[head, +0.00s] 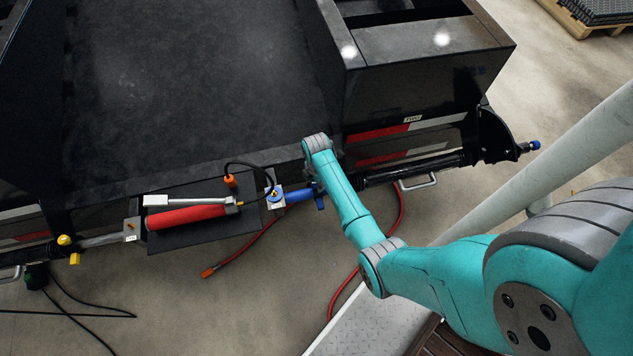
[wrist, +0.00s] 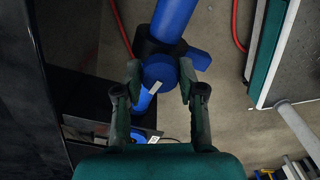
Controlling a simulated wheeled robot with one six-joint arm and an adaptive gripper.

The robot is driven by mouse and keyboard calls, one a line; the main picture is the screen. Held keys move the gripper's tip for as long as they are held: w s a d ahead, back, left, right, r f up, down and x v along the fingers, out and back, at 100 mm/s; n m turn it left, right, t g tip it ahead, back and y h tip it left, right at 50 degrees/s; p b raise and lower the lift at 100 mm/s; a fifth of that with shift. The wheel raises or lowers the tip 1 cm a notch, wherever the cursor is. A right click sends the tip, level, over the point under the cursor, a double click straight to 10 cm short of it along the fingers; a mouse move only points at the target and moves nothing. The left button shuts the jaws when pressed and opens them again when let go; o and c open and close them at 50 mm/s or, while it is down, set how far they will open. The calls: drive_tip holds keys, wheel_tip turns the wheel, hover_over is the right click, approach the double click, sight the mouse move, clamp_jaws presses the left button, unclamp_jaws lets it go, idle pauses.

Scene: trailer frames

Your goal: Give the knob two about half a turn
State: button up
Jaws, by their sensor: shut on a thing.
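The knob (wrist: 157,68), blue and round with a pale stripe on its face, is in the middle of the wrist view. My gripper (wrist: 160,82) has a dark finger on each side of it and is shut on it. The stripe tilts up to the right. A thick blue cylinder (wrist: 177,16) and a blue tab (wrist: 199,59) show behind the knob. In the head view my arm covers the gripper and most of this spot; only a little blue (head: 320,202) shows beside my arm.
A black trailer frame (head: 190,80) fills the left and top. A tray holds a red cylinder (head: 186,217) with a grey lever. Yellow fittings (head: 65,240) sit at left, a blue-tipped rod end (head: 534,145) at right. Red hoses (head: 245,246) hang below, over open floor.

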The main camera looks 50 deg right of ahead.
drive_tip(key=shift+n, duration=1.1)
drive_tip(key=o, duration=1.1)
drive_tip(key=shift+o, duration=0.2)
drive_tip(key=shift+r, duration=0.1)
wheel_tip(320, 180, up, 12)
